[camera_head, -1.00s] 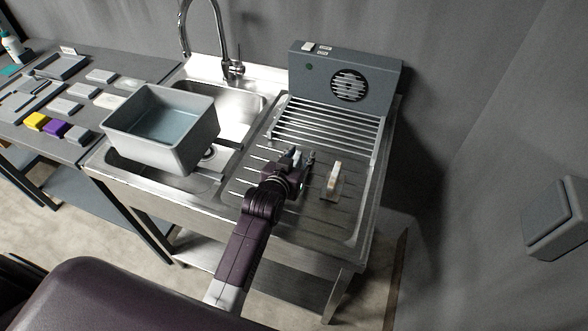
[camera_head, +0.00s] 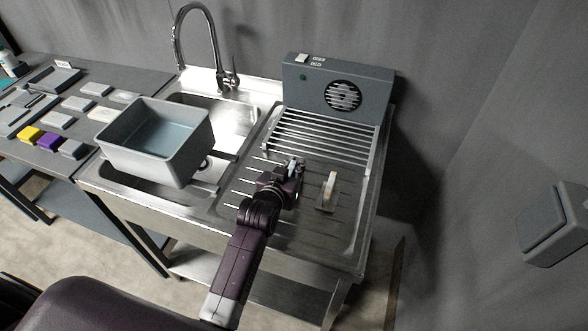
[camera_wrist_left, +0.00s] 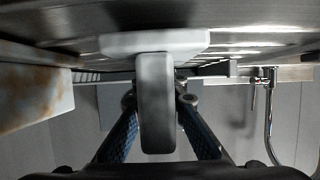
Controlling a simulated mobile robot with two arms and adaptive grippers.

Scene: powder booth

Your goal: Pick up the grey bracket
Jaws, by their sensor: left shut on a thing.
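My left gripper (camera_head: 293,170) is over the sink's ribbed drainboard (camera_head: 345,225), its arm coming in from below. In the left wrist view, which looks upside down, its two blue-black fingers stand on either side of the grey bracket's upright (camera_wrist_left: 156,100) and are shut on it. The bracket's pale flat base (camera_wrist_left: 155,42) lies close to the drainboard; I cannot tell whether it touches. In the head view the gripper mostly hides the bracket. My right gripper is not in view.
A cream, rust-stained bracket (camera_head: 329,186) stands just right of the gripper. A grey tub (camera_head: 190,161) sits over the sink basin at left, below the tall faucet (camera_head: 218,60). A grey fan box (camera_head: 310,85) stands behind. A side table (camera_head: 62,99) holds several small blocks.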

